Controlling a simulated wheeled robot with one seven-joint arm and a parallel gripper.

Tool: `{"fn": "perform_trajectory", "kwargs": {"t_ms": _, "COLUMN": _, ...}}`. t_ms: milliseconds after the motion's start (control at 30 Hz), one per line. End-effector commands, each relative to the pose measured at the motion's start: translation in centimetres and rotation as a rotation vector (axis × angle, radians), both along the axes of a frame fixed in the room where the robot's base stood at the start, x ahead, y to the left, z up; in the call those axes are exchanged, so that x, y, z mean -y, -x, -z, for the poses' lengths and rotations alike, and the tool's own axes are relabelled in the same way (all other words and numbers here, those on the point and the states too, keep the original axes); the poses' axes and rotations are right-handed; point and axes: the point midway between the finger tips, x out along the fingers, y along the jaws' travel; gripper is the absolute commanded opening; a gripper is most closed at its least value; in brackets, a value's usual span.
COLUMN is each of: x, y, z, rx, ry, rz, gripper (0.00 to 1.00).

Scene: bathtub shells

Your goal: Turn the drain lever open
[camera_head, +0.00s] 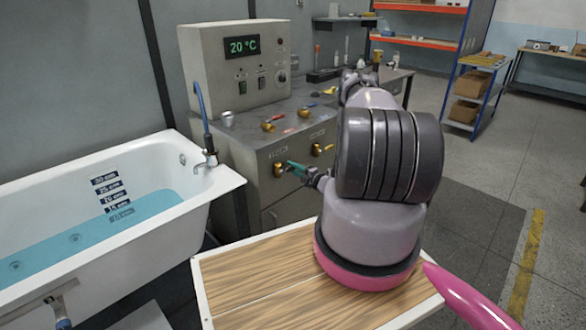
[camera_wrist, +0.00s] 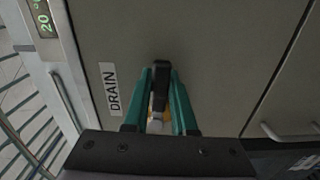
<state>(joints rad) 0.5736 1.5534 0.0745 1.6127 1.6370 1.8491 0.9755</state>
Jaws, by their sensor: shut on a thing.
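The drain lever (camera_wrist: 162,84) is a dark handle on a brass valve on the grey cabinet front, under a white "DRAIN" label (camera_wrist: 110,89). In the wrist view my gripper (camera_wrist: 160,76) has its green fingers closed on either side of the lever. In the head view my gripper (camera_head: 291,165) reaches the brass drain valve (camera_head: 278,170) on the left of the cabinet front. The lever itself is mostly hidden there by the fingers, and I cannot tell its exact angle.
The bathtub (camera_head: 211,187) stands at the left with blue water (camera_head: 110,230) in it. A second brass valve (camera_head: 322,150) is to the right on the cabinet (camera_head: 300,205). A control box (camera_head: 236,70) reading 20 °C stands above. A wooden-topped platform (camera_head: 262,275) is in front.

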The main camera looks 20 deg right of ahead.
Motion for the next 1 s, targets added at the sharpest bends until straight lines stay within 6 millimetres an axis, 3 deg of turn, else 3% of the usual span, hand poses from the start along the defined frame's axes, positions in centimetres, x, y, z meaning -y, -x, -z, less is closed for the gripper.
{"fn": "perform_trajectory", "kwargs": {"t_ms": 433, "x": -0.3, "y": 0.3, "z": 2.2, "rx": -0.12, "ry": -0.329, "rz": 0.004, "gripper": 0.0}}
{"fn": "perform_trajectory", "kwargs": {"t_ms": 1000, "x": -2.3, "y": 1.0, "z": 4.8, "rx": -0.306, "ry": -0.838, "rz": 0.003, "gripper": 0.0}}
